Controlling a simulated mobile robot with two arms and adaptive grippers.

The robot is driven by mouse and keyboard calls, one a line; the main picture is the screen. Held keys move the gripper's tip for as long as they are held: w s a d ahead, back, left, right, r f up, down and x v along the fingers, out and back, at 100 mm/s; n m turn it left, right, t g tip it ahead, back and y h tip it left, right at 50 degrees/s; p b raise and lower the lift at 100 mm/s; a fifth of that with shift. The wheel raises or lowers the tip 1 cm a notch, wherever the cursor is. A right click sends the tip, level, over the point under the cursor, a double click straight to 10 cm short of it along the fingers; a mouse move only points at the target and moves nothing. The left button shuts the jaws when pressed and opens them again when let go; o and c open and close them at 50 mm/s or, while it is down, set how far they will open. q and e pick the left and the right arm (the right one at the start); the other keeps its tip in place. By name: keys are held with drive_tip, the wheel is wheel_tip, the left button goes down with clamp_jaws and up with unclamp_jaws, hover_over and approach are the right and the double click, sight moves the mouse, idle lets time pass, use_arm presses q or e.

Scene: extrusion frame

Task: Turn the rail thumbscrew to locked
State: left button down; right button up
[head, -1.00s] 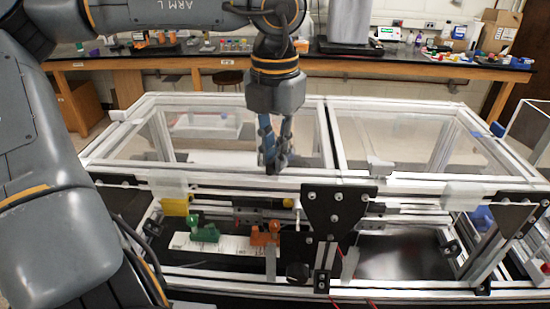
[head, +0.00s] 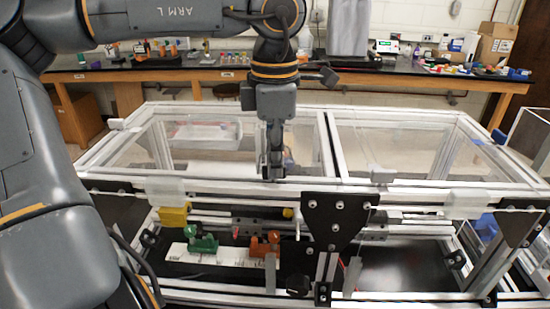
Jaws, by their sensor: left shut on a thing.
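My left gripper (head: 271,172) points straight down at the top front rail (head: 230,187) of the extrusion frame, left of the black gusset plate. Its fingers show nearly edge-on and are shut on the rail thumbscrew at the rail. The fingers hide the thumbscrew, so I cannot read its angle or whether it is locked. My right gripper is not in view.
The black gusset plate (head: 337,215) stands right of my gripper. Clear panels fill the frame top.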

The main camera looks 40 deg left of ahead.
use_arm(q)
drive_tip(key=shift+m, duration=0.8)
drive_tip(key=c, duration=1.4)
unclamp_jaws()
drive_tip(key=shift+r, duration=0.1)
wheel_tip(320, 180, up, 12)
